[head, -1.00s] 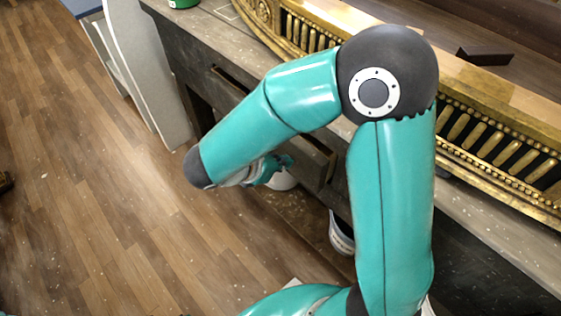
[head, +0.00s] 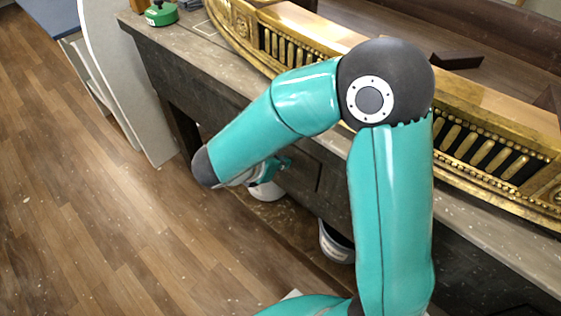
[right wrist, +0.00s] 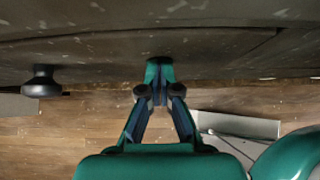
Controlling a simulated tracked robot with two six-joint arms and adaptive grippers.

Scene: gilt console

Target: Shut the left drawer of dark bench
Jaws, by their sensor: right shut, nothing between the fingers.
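The dark bench (head: 165,62) runs diagonally across the head view under a gilt piece. Its left drawer (head: 304,170) looks flush with the bench front, with no open gap showing; my arm hides part of it. In the right wrist view the drawer front (right wrist: 100,52) spans the top, with a dark round knob (right wrist: 42,86) at left. My right gripper (head: 284,163) is shut and empty, at the drawer front. Its fingertips (right wrist: 158,68) appear at the front's surface, right of the knob; contact is hard to confirm. My left gripper is not in view.
A pale panel (head: 115,75) stands beyond the bench's left end. White containers (head: 337,243) sit low under the bench. The wooden floor (head: 90,200) at left is clear.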

